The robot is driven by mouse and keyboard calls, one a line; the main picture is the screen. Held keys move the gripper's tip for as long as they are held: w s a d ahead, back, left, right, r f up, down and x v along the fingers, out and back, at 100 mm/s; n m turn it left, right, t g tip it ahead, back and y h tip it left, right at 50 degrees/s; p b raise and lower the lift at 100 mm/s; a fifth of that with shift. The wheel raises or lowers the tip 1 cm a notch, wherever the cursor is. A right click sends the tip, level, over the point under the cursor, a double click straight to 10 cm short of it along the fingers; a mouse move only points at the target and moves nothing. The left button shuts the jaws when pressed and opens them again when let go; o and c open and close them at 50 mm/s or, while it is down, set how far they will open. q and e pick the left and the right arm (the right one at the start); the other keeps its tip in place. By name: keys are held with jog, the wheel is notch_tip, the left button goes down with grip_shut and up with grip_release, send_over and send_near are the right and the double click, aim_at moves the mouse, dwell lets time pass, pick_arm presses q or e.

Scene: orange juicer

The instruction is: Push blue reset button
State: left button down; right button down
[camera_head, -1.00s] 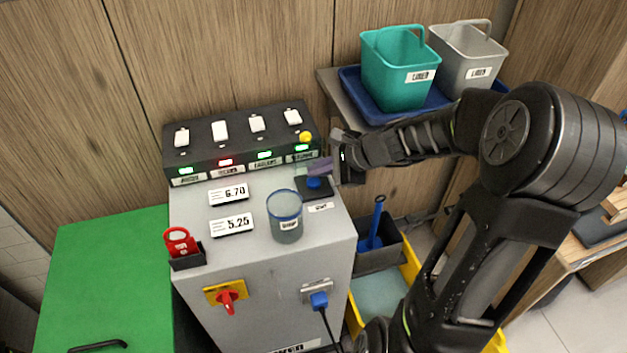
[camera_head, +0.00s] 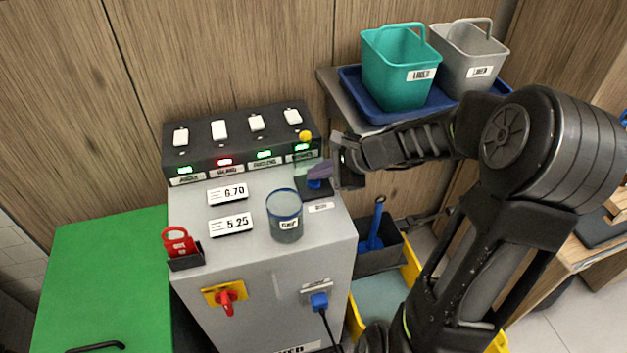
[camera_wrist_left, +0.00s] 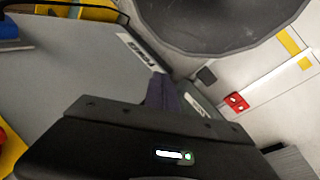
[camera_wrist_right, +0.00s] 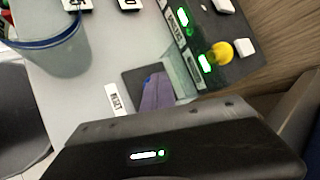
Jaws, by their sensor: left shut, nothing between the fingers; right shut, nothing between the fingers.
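The blue reset button (camera_head: 314,184) sits on a small dark plate on top of the grey machine (camera_head: 262,255), above a white label. My right gripper (camera_head: 317,172) is shut and empty, with its purple fingertips right at the button. In the right wrist view the fingers (camera_wrist_right: 157,90) cover most of the button, and only a sliver of blue (camera_wrist_right: 147,78) shows at their tips. I cannot tell whether they touch or press it. My left gripper (camera_wrist_left: 161,90) shows only in the left wrist view, shut and empty, beside the machine's grey side.
A blue-rimmed clear cup (camera_head: 284,216) stands just left of the button. A dark switch panel (camera_head: 240,140) with lights and a yellow knob (camera_head: 305,136) is behind it. A red tag (camera_head: 179,243) and a red rotary switch (camera_head: 227,300) are further left.

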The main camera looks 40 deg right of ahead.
aim_at(318, 182)
jog(key=shift+f, duration=0.3)
jog(key=shift+r, duration=0.1)
dwell(0.3)
jog(key=shift+r+p, duration=0.6)
jog(key=shift+r, duration=0.25)
notch_tip(318, 182, up, 5)
jog(key=p, duration=0.4)
dwell(0.8)
